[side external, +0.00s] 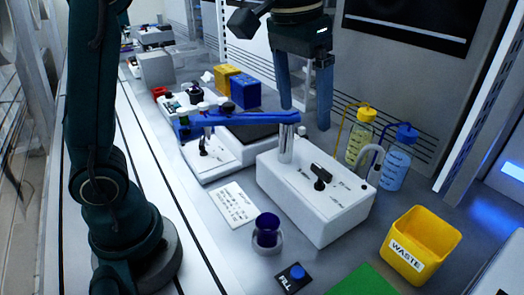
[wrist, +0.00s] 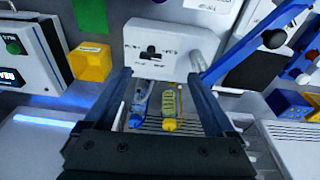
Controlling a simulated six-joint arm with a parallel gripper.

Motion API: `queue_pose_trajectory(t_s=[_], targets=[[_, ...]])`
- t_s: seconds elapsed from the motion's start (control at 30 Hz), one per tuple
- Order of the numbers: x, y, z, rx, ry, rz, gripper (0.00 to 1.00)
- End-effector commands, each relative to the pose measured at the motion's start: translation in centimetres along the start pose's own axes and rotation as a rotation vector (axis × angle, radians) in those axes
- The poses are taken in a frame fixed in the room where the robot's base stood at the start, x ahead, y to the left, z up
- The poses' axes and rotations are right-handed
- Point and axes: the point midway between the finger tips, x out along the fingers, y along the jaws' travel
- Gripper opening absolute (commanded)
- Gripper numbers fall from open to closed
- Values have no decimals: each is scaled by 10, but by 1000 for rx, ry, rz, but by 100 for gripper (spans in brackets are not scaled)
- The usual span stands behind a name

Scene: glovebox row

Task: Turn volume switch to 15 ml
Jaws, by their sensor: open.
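The volume switch (side external: 320,178) appears to be the black knob on top of a white box (side external: 290,214). Its handle slants from upper left to lower right in the side view. The knob also shows in the wrist view (wrist: 152,53), on the white box (wrist: 190,42) beyond my fingertips. The marks around it are too small to read, so its setting cannot be told. My gripper (side external: 305,117) is open and empty, above and behind the knob, pointing down and apart from it. In the wrist view my gripper (wrist: 160,73) has its two blue fingers wide apart.
A metal post with a blue arm (side external: 245,118) rises from the box's left end. Two bottles (side external: 395,165) stand behind it. A yellow waste bin (side external: 418,245) is at right. A purple-filled flask (side external: 267,232) and a FILL button (side external: 296,273) are in front.

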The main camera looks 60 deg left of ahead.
Motion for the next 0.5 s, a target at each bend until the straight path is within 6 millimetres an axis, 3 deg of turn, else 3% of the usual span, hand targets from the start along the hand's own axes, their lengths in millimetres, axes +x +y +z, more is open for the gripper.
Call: queue_pose_trajectory(t_s=[0.2, 0.5], targets=[[42, 14, -28, 22, -101, -10, 90], [78, 20, -29, 40, -177, -20, 90]])
